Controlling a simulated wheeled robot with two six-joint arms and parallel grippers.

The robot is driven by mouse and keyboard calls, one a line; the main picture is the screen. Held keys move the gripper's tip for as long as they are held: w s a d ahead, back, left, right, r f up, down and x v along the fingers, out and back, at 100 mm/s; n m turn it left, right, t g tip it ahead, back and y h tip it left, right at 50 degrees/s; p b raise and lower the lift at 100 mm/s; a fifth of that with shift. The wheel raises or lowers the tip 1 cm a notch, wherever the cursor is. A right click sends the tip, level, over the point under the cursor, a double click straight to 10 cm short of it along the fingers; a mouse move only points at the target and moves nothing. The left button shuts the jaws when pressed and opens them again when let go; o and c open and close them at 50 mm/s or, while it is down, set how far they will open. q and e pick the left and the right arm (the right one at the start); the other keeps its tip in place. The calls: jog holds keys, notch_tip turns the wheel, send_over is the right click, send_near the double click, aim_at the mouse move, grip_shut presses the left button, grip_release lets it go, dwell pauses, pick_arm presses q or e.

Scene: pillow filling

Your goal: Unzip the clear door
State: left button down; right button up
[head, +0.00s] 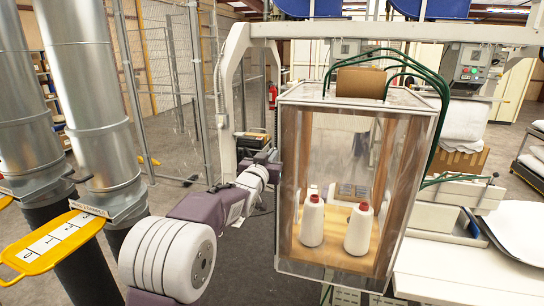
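The clear door (345,150) is the transparent front of a tall box-like cabinet with wooden inner sides. It looks closed, and I cannot make out a zipper or its pull. Two white cones with red tops show inside, a left cone (312,221) and a right cone (359,229). My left arm reaches in from the lower left. My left gripper (268,157) is dark and small, just left of the cabinet's left side at about mid-height. Its fingers are too unclear to tell open from shut, or whether they touch the cabinet. My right gripper is not in view.
Green hoses (432,75) run over the cabinet top and down its right side. A white frame beam (400,33) crosses above. Metal ducts (95,100) and a yellow plate (50,240) stand at left. A white table (480,270) is at lower right.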

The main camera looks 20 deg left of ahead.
pick_arm(q)
notch_tip(320, 180, down, 42)
jog(key=b, duration=3.4)
jog(key=shift+b, duration=0.35)
jog(key=shift+r, duration=0.1)
jog(key=c, duration=1.6)
grip_release()
jog(key=shift+s, duration=0.1)
jog(key=s, duration=0.9)
jog(key=shift+a, duration=0.15)
